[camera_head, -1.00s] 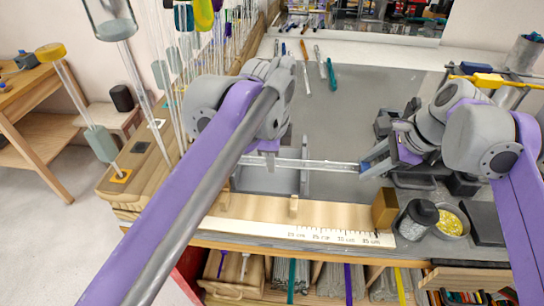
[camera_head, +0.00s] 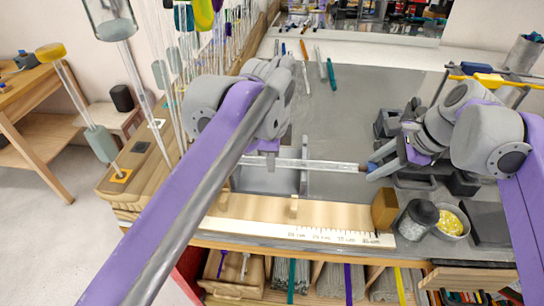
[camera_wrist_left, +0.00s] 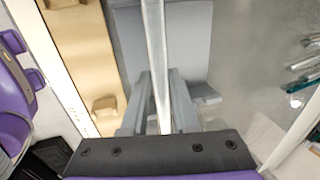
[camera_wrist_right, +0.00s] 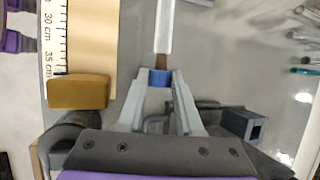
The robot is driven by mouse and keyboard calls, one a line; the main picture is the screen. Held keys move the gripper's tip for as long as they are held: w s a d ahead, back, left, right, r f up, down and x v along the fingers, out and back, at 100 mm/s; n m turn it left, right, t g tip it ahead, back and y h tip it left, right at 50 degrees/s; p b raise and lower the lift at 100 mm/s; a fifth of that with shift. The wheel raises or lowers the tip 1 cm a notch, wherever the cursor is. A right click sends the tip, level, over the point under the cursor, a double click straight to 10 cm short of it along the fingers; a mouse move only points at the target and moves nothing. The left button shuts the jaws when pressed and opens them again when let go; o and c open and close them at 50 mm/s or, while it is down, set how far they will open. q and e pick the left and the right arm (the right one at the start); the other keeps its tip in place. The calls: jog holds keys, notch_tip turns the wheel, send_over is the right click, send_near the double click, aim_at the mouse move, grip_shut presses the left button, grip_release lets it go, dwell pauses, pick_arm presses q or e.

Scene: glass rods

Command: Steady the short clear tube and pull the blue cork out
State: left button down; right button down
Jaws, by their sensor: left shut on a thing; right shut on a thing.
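The short clear tube (camera_head: 320,164) lies level above the grey worktop, pointing left to right. My left gripper (camera_head: 268,160) is shut on its left part, and the tube runs between the fingers in the left wrist view (camera_wrist_left: 155,50). My right gripper (camera_head: 374,169) is at the tube's right end, shut on the blue cork (camera_wrist_right: 160,77). In the right wrist view a brown section of the cork shows between the blue part and the tube's end (camera_wrist_right: 164,30). I cannot tell whether that brown section is still inside the tube. The left fingertips are mostly hidden in the head view.
A wooden ruler board (camera_head: 330,233) runs along the front edge, with a wooden block (camera_head: 385,209) at its right end. A dark-lidded jar (camera_head: 418,220) and a yellow-filled dish (camera_head: 452,221) stand beside it. Tall glass rods stand at the left. The worktop's middle (camera_head: 360,110) is clear.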

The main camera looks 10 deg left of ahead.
jog(key=shift+d, duration=1)
dwell(0.9)
jog(key=shift+w+d, duration=0.1)
jog(key=shift+d, duration=1.9)
jog(key=shift+r, duration=0.15)
notch_tip(320, 180, up, 8)
pick_arm(q)
jog(key=c, duration=0.6)
grip_release()
